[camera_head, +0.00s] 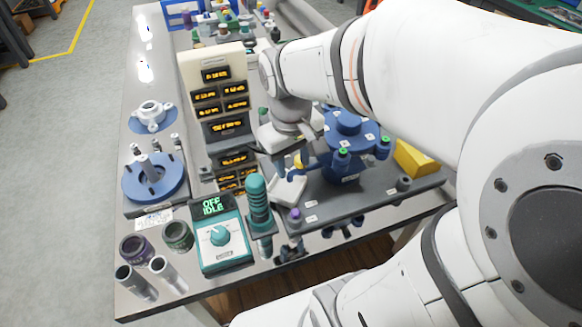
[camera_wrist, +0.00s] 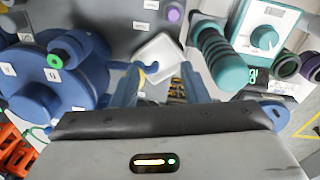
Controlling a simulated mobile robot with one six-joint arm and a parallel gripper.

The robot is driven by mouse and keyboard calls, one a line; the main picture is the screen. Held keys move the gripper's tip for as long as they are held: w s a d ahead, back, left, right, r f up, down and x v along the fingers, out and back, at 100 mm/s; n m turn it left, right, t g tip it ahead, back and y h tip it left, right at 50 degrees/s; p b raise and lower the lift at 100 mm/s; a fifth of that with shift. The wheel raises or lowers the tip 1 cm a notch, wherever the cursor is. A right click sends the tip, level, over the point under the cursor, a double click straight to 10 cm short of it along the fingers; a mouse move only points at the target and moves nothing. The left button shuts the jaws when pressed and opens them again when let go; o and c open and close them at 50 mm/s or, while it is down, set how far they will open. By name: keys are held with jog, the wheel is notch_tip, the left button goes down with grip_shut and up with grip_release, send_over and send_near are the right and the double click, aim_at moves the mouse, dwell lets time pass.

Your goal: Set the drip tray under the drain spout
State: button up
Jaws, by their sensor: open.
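The white, square drip tray (camera_head: 288,188) lies low on the grey base plate, left of the blue valve body (camera_head: 349,137). It also shows in the wrist view (camera_wrist: 160,52), just past the fingertips. The blue drain spout (camera_wrist: 149,68) is a small hooked pipe from the blue body; its end overlaps the tray's near left part in the wrist view. I cannot tell the height gap between them. My gripper (camera_wrist: 160,70) is open and empty, its two dark blue fingers on either side of the spout and pointing toward the tray. The arm partly hides this area in the head view.
A teal-handled tool (camera_head: 258,203) stands close left of the tray, beside a teal control box (camera_head: 219,236) reading "OFF IDLE". A purple-capped post (camera_head: 295,216) stands in front. A beige display panel (camera_head: 214,100) rises behind left. Cups and tubes stand at the front left.

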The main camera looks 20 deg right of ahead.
jog(key=s+m, duration=0.1)
jog(key=s+t, duration=0.1)
jog(key=s+a+m, duration=0.1)
jog(key=s, duration=0.1)
jog(key=shift+f+m+y, duration=0.3)
jog(key=shift+f, duration=0.1)
jog(key=shift+r, duration=0.1)
